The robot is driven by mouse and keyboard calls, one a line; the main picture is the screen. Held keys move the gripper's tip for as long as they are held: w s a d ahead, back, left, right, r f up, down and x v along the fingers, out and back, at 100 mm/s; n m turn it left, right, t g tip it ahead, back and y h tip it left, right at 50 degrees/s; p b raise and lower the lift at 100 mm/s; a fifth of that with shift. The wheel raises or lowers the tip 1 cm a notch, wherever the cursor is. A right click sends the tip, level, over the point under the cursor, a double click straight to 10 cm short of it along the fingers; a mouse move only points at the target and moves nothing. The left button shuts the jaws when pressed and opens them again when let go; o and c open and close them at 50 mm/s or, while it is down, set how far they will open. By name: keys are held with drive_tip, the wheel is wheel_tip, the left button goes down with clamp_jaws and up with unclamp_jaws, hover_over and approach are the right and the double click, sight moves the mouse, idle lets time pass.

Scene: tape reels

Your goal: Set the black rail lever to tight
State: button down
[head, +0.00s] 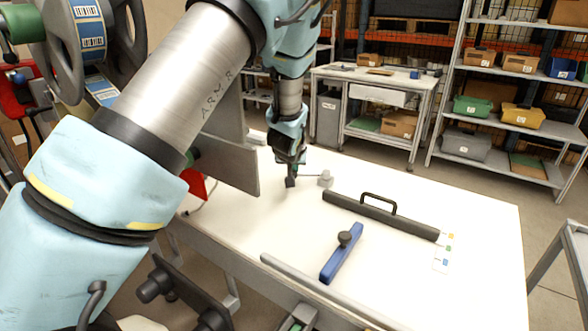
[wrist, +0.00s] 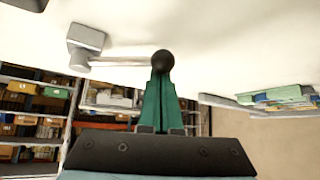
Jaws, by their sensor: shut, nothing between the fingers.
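The lever shows as a thin pale rod (wrist: 118,63) running from a grey block (wrist: 87,38) to a black ball knob (wrist: 163,60) in the wrist view. In the head view the grey block (head: 325,179) sits on the white table near the left end of the black rail (head: 375,213). My gripper (head: 290,183) is low over the table, left of that block. Its green fingers (wrist: 160,85) are shut and empty, with the tips at the knob in the wrist view. I cannot tell whether they touch it. No tight marking is readable.
A blue bar (head: 341,255) with a black knob lies in front of the black rail. A card with coloured marks (head: 446,250) lies at the rail's right end. A grey plate (head: 232,160) stands left of my gripper. The table's right side (head: 495,230) is clear.

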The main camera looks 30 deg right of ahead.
sight(295, 174)
drive_tip(key=shift+s+a+f+n+y, duration=0.1)
drive_tip(key=shift+s+n+y, duration=0.2)
drive_tip(key=shift+s+n, duration=0.4)
drive_tip(key=shift+s+a+r+n+t+y+p, duration=0.2)
drive_tip(key=shift+s+n+t+y+p, duration=0.1)
drive_tip(key=shift+s+n+y+p, duration=0.25)
drive_tip(key=shift+s+a+r+n+t+y+p, duration=0.15)
drive_tip(key=shift+s+n+t+y+p, duration=0.15)
drive_tip(key=shift+s+n+y+p, duration=0.85)
drive_tip(key=shift+s+n+p, duration=0.1)
drive_tip(key=shift+n+p, duration=0.25)
drive_tip(key=shift+s+f+n+y+p, duration=0.1)
drive_tip(key=shift+s+n+y+p, duration=0.5)
drive_tip(key=shift+n, duration=0.35)
drive_tip(key=shift+s+f, duration=0.1)
drive_tip(key=shift+s, duration=0.5)
drive_tip(key=shift+s+d+f, duration=0.1)
drive_tip(key=shift+s+d, duration=0.25)
drive_tip(key=shift+s, duration=0.4)
drive_tip(key=shift+s, duration=0.1)
